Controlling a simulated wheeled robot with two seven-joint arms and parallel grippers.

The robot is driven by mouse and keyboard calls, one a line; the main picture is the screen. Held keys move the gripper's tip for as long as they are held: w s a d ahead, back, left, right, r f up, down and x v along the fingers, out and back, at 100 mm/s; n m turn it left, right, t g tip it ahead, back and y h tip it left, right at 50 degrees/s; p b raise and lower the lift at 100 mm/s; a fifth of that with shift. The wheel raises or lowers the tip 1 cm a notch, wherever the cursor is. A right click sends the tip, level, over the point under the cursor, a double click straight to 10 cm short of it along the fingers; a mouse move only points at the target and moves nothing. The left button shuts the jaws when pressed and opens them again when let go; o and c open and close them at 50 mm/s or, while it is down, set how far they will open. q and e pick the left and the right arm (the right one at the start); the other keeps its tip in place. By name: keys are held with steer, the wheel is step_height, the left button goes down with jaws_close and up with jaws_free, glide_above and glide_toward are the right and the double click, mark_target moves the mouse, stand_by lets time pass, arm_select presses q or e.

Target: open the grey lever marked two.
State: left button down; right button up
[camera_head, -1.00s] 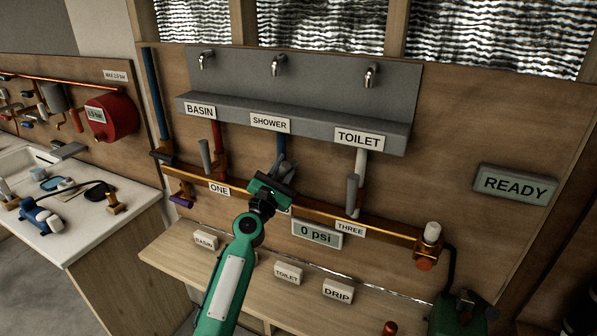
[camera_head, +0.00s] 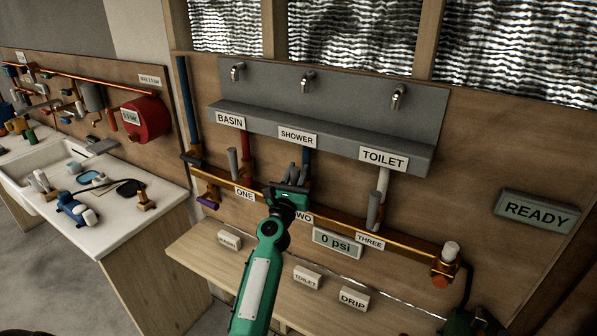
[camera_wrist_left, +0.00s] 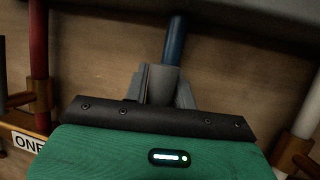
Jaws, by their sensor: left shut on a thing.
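My left gripper (camera_head: 292,177) reaches up to the manifold under the SHOWER sign and is shut on the grey lever marked two. In the left wrist view the lever (camera_wrist_left: 160,84) is a grey block between the two grey fingers, in front of the blue pipe (camera_wrist_left: 175,42). The TWO label (camera_head: 304,217) is partly covered by my green wrist. How far the lever is turned cannot be told, as the gripper hides most of it. My right gripper is not in view.
Grey lever one (camera_head: 232,161) and grey lever three (camera_head: 374,210) stand on either side. The copper manifold (camera_head: 330,224) runs below, with a gauge (camera_head: 337,242) reading 0 psi. A READY display (camera_head: 537,210) hangs at right. A wooden bench (camera_head: 225,262) lies below.

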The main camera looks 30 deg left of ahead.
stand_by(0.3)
arm_select(q)
steer(key=c, duration=1.4)
jaws_free()
steer(key=shift+o, duration=1.3)
steer(key=shift+a, duration=0.1)
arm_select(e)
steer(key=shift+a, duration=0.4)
arm_select(q)
steer(key=shift+s+f, duration=0.35)
steer(key=shift+s, duration=0.15)
steer(key=b+v, duration=0.3)
steer(key=v, duration=0.9)
steer(key=shift+s, duration=0.3)
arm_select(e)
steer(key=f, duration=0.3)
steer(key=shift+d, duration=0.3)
